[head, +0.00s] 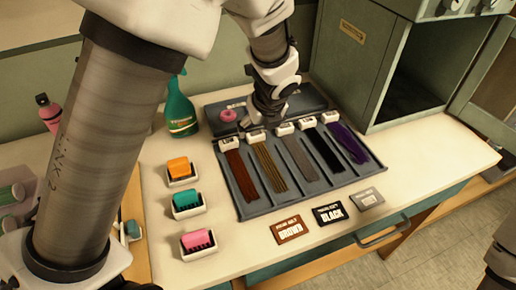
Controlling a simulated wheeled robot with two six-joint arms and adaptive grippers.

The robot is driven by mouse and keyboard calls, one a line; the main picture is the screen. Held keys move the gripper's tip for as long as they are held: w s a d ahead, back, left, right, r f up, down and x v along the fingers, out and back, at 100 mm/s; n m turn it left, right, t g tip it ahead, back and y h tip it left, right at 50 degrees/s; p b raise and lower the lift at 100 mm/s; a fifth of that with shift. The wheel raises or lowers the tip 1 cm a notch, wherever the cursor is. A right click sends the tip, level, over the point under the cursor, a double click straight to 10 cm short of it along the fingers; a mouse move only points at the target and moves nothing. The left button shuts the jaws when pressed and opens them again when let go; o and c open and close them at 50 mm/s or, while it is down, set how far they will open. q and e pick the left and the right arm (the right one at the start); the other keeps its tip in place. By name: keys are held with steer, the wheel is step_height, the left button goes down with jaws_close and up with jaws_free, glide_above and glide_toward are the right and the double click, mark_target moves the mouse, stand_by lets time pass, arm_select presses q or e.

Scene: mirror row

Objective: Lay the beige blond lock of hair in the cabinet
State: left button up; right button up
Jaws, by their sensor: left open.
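A dark tray (340,180) on the counter holds several locks of hair side by side, each with a white clip at its far end. The yellowish-brown lock (270,167), second from the left, looks closest to beige blond. A reddish-brown lock (241,174) is left of it; grey (300,163), black (324,153) and purple (347,143) locks are to its right. My left gripper (268,117) is open over the clip ends near the yellowish-brown lock; whether it touches a clip is unclear. The grey-green cabinet (345,75) stands open at the back right, its dark inside looking empty.
Brown (290,229), black (328,214) and grey (369,198) cards lie in front. A cabinet door (490,90) is swung open at right.

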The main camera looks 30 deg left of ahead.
mark_target(256, 134)
arm_select(q)
steer(key=b+x, duration=0.2)
steer(key=x, duration=0.2)
steer(key=shift+w+a+f, duration=0.2)
steer(key=shift+w+f, duration=0.05)
steer(key=shift+w+a+f, duration=0.15)
steer(key=shift+w+f, duration=0.05)
steer(key=shift+f, duration=0.1)
steer(key=shift+s+r, duration=0.1)
steer(key=shift+c, duration=1.4)
steer(key=c, duration=1.1)
